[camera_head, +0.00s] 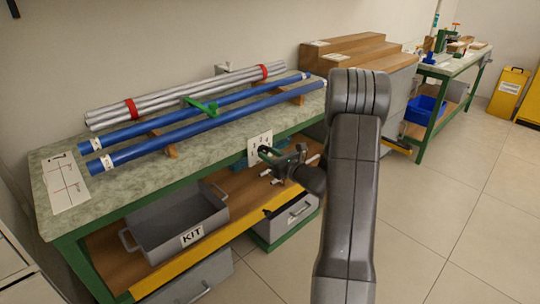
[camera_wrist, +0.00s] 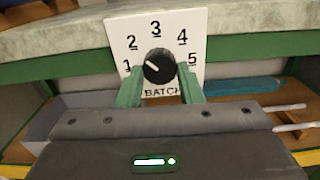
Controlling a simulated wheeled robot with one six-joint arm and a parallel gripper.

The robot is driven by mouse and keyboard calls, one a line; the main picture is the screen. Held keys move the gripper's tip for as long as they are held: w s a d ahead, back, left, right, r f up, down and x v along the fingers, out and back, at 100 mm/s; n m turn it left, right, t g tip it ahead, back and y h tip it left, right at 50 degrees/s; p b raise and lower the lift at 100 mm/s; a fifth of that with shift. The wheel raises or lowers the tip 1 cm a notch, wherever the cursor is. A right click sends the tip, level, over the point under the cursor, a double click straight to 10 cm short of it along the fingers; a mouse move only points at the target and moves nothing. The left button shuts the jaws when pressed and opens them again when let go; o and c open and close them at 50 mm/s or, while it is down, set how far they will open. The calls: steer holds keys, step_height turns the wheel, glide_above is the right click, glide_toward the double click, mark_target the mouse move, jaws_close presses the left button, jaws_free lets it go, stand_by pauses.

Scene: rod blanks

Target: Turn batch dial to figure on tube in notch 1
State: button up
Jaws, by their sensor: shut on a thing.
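The batch dial is a black knob (camera_wrist: 159,67) on a white plate (camera_wrist: 112,33) with figures 1 to 5 and the word BATCH. Its white mark points left and slightly up, between 1 and 2. My gripper (camera_wrist: 160,90) has its green fingers shut on the knob, one on each side. In the head view the plate (camera_head: 254,155) hangs at the bench's front edge, partly hidden by my gripper (camera_head: 267,153). Two blue tubes, a front one (camera_head: 200,130) and a rear one (camera_head: 150,123), lie on wooden rests. Their white end labels are too small to read.
Silver rods (camera_head: 190,91) with red bands lie behind the blue tubes, with a green piece (camera_head: 203,107) beside them. A white card (camera_head: 65,183) lies at the bench's left end. A grey KIT bin (camera_head: 165,228) stands on the shelf below.

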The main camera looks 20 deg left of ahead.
steer(key=m+p, duration=0.3)
steer(key=m, duration=0.1)
steer(key=shift+r+m, duration=0.15)
steer(key=shift+m, duration=0.15)
steer(key=shift+m+p, duration=1.35)
steer(key=shift+m, duration=0.55)
steer(key=o, duration=1)
steer(key=shift+c, duration=0.2)
steer(key=shift+d, duration=0.1)
steer(key=v, duration=1.3)
steer(key=shift+s+d+p, duration=0.25)
steer(key=shift+d+p, duration=0.05)
